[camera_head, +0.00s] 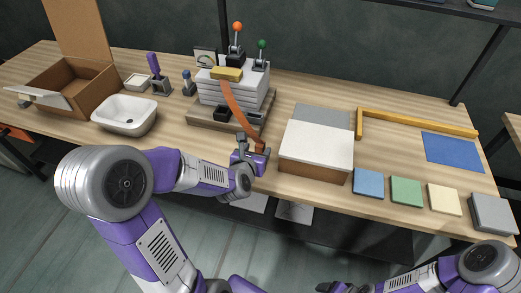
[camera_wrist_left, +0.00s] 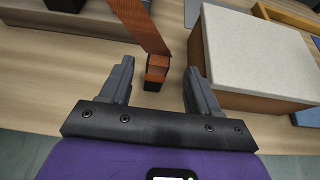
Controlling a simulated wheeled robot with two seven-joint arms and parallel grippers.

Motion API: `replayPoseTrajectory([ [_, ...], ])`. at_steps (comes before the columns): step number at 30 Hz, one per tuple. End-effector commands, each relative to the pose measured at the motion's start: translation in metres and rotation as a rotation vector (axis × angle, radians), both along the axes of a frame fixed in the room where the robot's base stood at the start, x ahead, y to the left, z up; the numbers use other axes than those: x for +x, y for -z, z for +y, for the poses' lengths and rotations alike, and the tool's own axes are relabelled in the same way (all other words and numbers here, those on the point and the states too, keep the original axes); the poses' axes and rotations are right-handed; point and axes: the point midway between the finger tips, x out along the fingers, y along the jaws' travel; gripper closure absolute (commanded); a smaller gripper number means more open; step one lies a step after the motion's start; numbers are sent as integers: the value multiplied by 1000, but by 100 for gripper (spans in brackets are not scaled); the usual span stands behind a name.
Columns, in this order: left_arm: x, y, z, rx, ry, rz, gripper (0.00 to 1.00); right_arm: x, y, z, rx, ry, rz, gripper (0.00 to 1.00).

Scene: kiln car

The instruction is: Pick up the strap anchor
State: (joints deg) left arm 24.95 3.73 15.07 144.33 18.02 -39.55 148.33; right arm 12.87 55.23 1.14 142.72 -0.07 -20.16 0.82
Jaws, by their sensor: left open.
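The strap anchor (camera_wrist_left: 156,70) is a small brown-orange block with a dark lower part, at the end of an orange strap (camera_head: 238,108). The strap hangs from the stack on the kiln car (camera_head: 233,90) down to the table. The anchor also shows in the head view (camera_head: 260,147), partly hidden by the gripper. My left gripper (camera_head: 251,150) is open. In the left wrist view its fingers (camera_wrist_left: 158,72) stand on either side of the anchor, with gaps to both sides. My right gripper (camera_head: 340,287) shows only partly at the bottom edge; its jaws are unclear.
A white-topped box (camera_head: 318,146) stands close to the right of my left gripper. A white basin (camera_head: 124,115) and an open cardboard box (camera_head: 72,88) are at the left. Coloured tiles, including a blue one (camera_head: 368,183), lie along the front right. A yellow angle frame (camera_head: 415,123) lies behind them.

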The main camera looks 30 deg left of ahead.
Motion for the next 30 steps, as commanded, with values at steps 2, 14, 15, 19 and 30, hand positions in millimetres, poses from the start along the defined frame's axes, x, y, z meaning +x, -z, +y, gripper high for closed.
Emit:
replayPoseTrajectory([
  [2,2,1,1,0,0,2,38,0,-3,0,0,0,0,23],
  [14,44,23,12,-1,1,1,38,0,7,0,0,0,0,23],
  [15,46,24,13,-1,1,1,38,0,7,0,0,0,0,23],
  [19,49,25,14,0,1,1,38,0,7,0,0,0,0,23],
  [30,48,24,13,0,1,1,74,0,7,0,0,0,0,23],
])
